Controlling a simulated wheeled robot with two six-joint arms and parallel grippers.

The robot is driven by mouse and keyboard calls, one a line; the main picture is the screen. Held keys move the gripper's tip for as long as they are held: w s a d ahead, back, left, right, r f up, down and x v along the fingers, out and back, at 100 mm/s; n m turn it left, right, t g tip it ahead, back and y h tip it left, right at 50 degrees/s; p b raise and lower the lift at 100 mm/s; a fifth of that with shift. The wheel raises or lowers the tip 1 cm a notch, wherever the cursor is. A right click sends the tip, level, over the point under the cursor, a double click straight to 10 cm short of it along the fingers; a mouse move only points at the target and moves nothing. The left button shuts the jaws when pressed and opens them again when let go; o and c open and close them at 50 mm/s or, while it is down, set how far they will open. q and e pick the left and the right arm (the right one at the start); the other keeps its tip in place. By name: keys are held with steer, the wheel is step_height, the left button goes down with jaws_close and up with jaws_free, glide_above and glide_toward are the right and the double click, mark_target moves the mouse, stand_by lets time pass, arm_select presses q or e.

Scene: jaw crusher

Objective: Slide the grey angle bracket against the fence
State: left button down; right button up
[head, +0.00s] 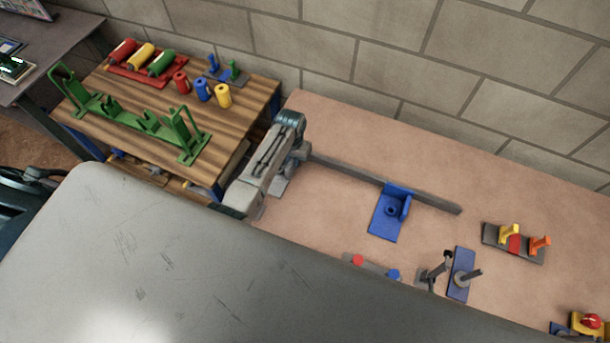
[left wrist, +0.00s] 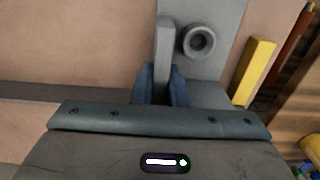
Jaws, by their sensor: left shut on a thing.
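The grey angle bracket shows in the left wrist view as a plate with an upright wall (left wrist: 162,52) and a round boss (left wrist: 197,40). My left gripper (left wrist: 162,88) is shut on the upright wall. In the head view my left gripper (head: 298,150) is at the left end of the fence, and part of the grey bracket (head: 280,187) shows below it. The fence (head: 385,183) is a long dark grey bar on the tan bench top; it also shows in the left wrist view (left wrist: 60,94). I cannot tell whether the bracket touches it. My right gripper is not seen.
A blue angle bracket (head: 384,222) stands beside the fence. A blue plate with a post (head: 461,274) and a dark plate with yellow, red and orange parts (head: 513,243) are to the right. A wooden table (head: 172,117) with green racks and coloured cylinders is at the left.

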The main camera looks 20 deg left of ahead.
arm_select(q)
steer(key=shift+w, duration=0.1)
stand_by(0.3)
steer(key=shift+w+b, duration=0.55)
steer(key=shift+w, duration=0.45)
steer(key=shift+a+r, duration=0.1)
steer(key=shift+a, duration=0.05)
steer(key=shift+a, duration=0.85)
